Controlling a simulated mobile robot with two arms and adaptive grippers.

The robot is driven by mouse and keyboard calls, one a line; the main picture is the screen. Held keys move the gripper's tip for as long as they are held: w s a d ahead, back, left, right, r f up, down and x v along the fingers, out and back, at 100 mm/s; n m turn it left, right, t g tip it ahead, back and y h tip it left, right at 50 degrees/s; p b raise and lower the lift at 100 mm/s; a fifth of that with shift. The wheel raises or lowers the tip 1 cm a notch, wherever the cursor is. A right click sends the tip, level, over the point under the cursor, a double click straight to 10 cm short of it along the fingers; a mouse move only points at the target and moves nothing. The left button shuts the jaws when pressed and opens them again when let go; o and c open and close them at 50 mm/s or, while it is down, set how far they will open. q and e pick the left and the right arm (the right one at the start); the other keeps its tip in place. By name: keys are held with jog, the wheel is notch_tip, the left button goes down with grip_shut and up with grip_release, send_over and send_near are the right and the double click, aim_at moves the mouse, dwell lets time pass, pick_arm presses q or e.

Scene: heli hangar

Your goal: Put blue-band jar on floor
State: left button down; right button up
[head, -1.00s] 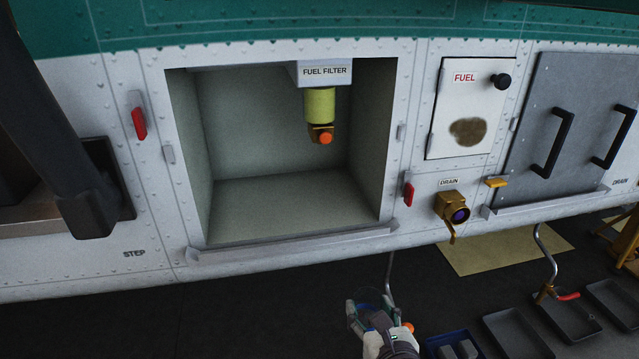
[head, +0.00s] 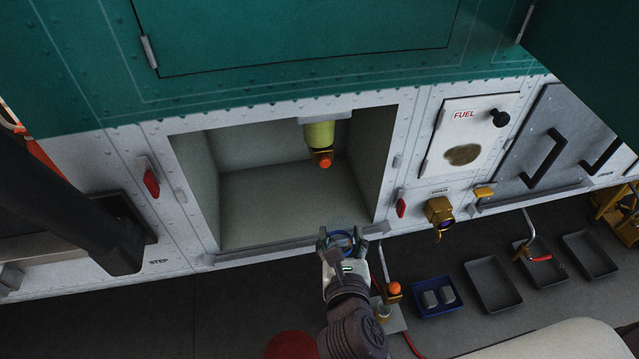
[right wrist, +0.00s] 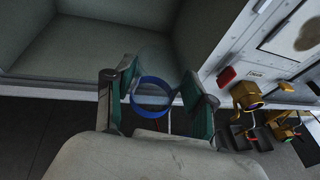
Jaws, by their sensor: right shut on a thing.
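The blue-band jar (head: 345,241) is clear with a blue ring; its ring also shows in the right wrist view (right wrist: 152,97). My right gripper (head: 343,237) is shut on it, and its two pads (right wrist: 160,88) stand on either side of the jar. In the head view, the gripper and jar overlap the lower sill of the open fuel filter bay. I cannot tell whether they touch the sill. The dark floor (head: 250,310) lies below. My left gripper is not in view.
The open bay (head: 290,205) holds a yellow-green filter (head: 320,134) with an orange knob. A brass drain valve (head: 439,212) sticks out to the right. A blue tray (head: 437,311) with grey pieces and several dark trays (head: 493,284) stand on the floor. Floor at left is clear.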

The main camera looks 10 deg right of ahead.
jog(key=a+b+x, duration=0.1)
jog(key=b+x, duration=0.1)
jog(key=x, duration=0.4)
jog(key=w+a+r+b+x, duration=0.1)
jog(key=b+x, duration=0.1)
jog(key=x, duration=0.3)
jog(key=a+b+x, duration=0.1)
jog(key=x, duration=0.5)
jog(key=shift+w+a+r+b, duration=0.15)
jog(key=shift+w+r+b, duration=0.1)
jog(key=shift+w+b, duration=0.2)
notch_tip(320, 180, down, 3)
jog(key=b, duration=0.3)
jog(key=shift+f, duration=0.2)
jog(key=shift+w+f+b, duration=0.15)
jog(key=shift+b, duration=0.45)
jog(key=shift+w, duration=0.1)
